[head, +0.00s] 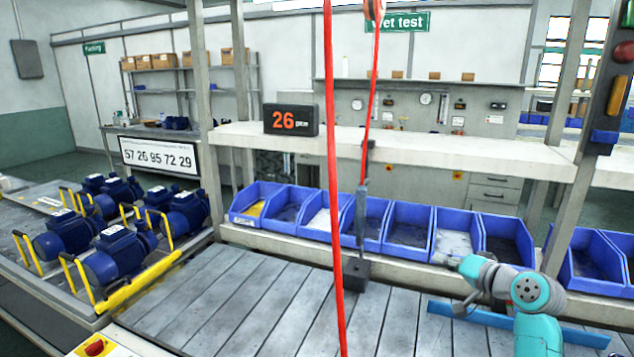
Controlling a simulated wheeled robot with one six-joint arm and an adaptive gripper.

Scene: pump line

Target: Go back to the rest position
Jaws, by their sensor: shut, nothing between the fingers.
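My teal and grey arm (527,291) reaches in from the lower right in the head view. My gripper (441,259) is at its left end, small in the picture, just in front of the row of blue bins. It is shut and holds nothing. Below it is the grey slatted work surface (270,300), with a blue strip (520,327) lying along its right part. My arm hides part of this strip and of the bins behind.
Blue bins (409,228) line the back edge under a pale shelf (470,150). Blue pumps with yellow handles (116,252) stand at left. A red cable (333,200) and a dark hanging tool (357,270) are left of my gripper. The slatted surface between is clear.

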